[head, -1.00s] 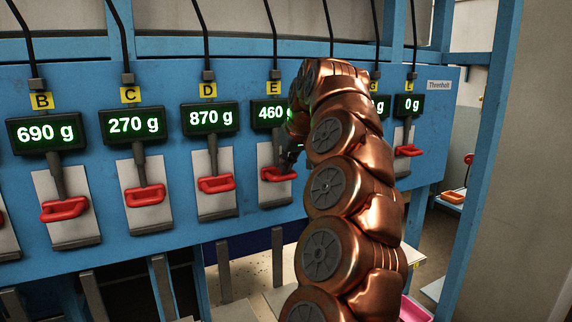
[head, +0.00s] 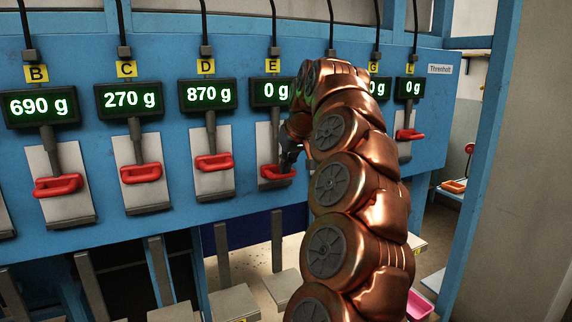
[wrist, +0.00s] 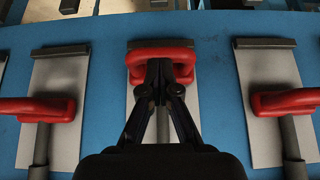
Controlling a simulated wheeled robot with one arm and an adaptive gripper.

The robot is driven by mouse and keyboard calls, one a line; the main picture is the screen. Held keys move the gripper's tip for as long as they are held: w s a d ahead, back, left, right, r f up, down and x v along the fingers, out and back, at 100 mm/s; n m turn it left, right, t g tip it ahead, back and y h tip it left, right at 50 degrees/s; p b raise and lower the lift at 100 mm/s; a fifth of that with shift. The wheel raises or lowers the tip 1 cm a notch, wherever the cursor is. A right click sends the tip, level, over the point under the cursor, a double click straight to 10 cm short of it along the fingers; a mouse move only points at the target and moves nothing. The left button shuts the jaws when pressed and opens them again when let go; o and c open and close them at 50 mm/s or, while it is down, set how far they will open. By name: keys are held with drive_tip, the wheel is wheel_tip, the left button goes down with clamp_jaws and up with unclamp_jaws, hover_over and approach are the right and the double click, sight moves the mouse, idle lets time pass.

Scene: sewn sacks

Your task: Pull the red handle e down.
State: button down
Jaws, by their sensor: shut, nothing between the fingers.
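The red handle e (head: 277,173) is a red loop on a grey plate under the label E. It sits low on its plate, lower than the neighbouring handles on theirs. In the wrist view the handle (wrist: 160,52) is near the plate's end, past the level of the handles on both sides. My gripper (head: 291,163) is at handle e, and its closed fingers (wrist: 160,72) overlap the loop in the wrist view. I cannot tell whether they touch it. Nothing is gripped. The E display (head: 270,92) reads 0 g. My arm hides the right side of its frame.
Red handles under B (head: 58,186), C (head: 141,173) and D (head: 213,163) hang left on the blue panel (head: 180,225). Handle L (head: 409,135) is at right. My arm covers the panel between E and G. A blue post (head: 480,180) stands at right.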

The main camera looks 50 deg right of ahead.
drive_tip(key=r+p, duration=0.2)
drive_tip(key=w+r+p, duration=0.1)
drive_tip(key=r, duration=0.1)
drive_tip(key=shift+d+r+p, duration=0.1)
drive_tip(key=shift+d+p, duration=0.05)
drive_tip(key=shift+p, duration=0.2)
drive_tip(key=shift+s+b, duration=0.15)
drive_tip(key=shift+b, duration=0.25)
drive_tip(key=shift+s+r, duration=0.25)
drive_tip(key=shift+r, duration=0.4)
drive_tip(key=v, duration=0.8)
drive_tip(key=shift+s+p, duration=0.2)
drive_tip(key=shift+p, duration=0.15)
